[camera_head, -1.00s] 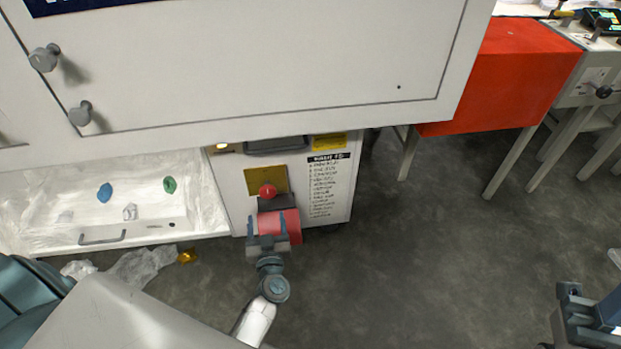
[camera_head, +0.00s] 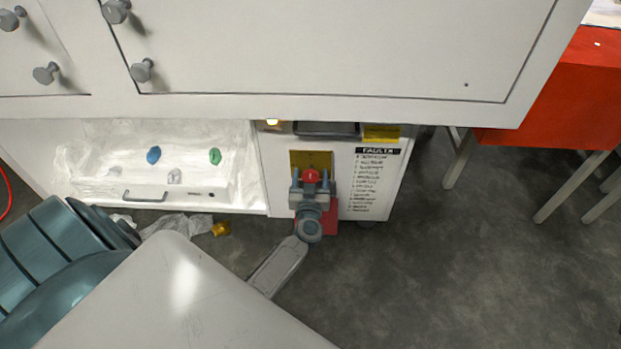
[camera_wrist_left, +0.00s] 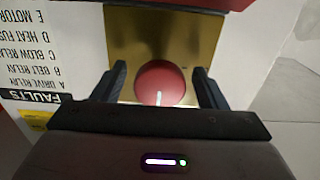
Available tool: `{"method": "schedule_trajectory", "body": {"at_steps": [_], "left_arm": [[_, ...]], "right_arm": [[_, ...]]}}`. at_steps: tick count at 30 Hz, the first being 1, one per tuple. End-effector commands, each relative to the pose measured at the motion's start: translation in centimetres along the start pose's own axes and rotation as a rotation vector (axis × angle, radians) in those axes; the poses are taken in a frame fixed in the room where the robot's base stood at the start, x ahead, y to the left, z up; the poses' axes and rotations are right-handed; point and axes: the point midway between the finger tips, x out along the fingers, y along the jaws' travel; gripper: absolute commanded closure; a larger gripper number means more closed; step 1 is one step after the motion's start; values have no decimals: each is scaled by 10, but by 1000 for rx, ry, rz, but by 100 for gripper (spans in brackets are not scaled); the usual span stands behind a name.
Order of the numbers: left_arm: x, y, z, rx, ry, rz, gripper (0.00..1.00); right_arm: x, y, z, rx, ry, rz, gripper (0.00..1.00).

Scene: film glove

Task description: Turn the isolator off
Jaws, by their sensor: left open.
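The isolator is a round red knob (camera_head: 311,175) on a yellow plate (camera_head: 308,158) on the front of the low white cabinet. In the left wrist view the red knob (camera_wrist_left: 160,83) has a pale mark on its face and sits before the brass-coloured plate (camera_wrist_left: 190,40). My left gripper (camera_head: 312,180) is open, with one finger on each side of the knob. In the left wrist view the fingers (camera_wrist_left: 162,86) stand apart from the knob, with gaps at both sides. My right gripper is out of view.
A FAULTS list (camera_head: 372,180) is beside the knob. A red panel (camera_head: 330,218) lies below it, partly hidden by my gripper. A white overhanging cabinet (camera_head: 320,60) is above. A plastic-lined bay (camera_head: 100,150) is at left.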

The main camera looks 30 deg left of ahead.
Motion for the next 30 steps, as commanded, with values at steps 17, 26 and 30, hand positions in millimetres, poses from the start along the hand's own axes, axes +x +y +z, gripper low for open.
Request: {"method": "schedule_trajectory", "body": {"at_steps": [17,26,30], "left_arm": [[0,0,0,-5,0,0,78],[-1,1,-2,-106,-1,1,78],[-1,1,-3,-208,-1,1,78]], "right_arm": [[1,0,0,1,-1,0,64],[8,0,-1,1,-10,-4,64],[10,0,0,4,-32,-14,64]]}}
